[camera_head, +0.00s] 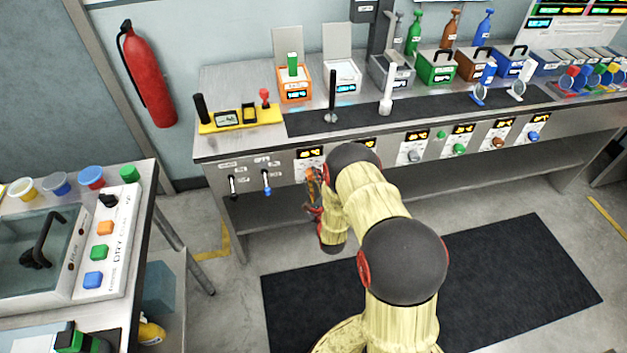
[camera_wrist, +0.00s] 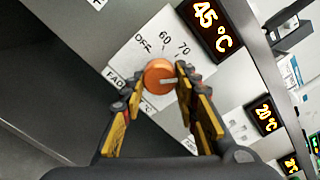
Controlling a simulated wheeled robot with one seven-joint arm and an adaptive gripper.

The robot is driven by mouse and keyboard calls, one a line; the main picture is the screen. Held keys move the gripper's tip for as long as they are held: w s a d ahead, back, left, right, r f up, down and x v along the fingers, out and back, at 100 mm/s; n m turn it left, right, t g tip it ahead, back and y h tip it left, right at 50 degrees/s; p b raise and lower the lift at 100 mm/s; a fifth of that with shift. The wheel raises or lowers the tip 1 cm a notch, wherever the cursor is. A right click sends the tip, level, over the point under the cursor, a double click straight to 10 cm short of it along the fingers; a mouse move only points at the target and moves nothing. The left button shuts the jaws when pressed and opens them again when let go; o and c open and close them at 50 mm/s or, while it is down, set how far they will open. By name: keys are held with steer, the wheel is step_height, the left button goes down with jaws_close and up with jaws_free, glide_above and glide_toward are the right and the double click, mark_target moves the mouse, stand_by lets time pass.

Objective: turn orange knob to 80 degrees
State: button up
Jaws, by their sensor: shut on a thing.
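The orange knob (camera_wrist: 159,77) sits on a white dial plate on the bench front, in the middle of the wrist view. The plate carries the marks OFF, 60 and 70. A display (camera_wrist: 211,27) beside it reads 45 °C. My gripper (camera_wrist: 160,80) has one finger on each side of the knob and is shut on it. A pale pointer line on the knob lies toward the right finger, partly hidden by it.
More displays and knobs run along the bench front, such as a green knob (camera_head: 459,149) and a blue knob (camera_head: 533,136). Two small levers, one blue (camera_head: 266,182), are left of my gripper. A lower shelf (camera_head: 470,165) is under the bench.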

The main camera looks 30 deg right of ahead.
steer(key=shift+f+m, duration=0.1)
steer(key=shift+m, duration=0.5)
steer(key=o, duration=1.2)
steer(key=shift+c, duration=0.2)
steer(key=v, duration=1.2)
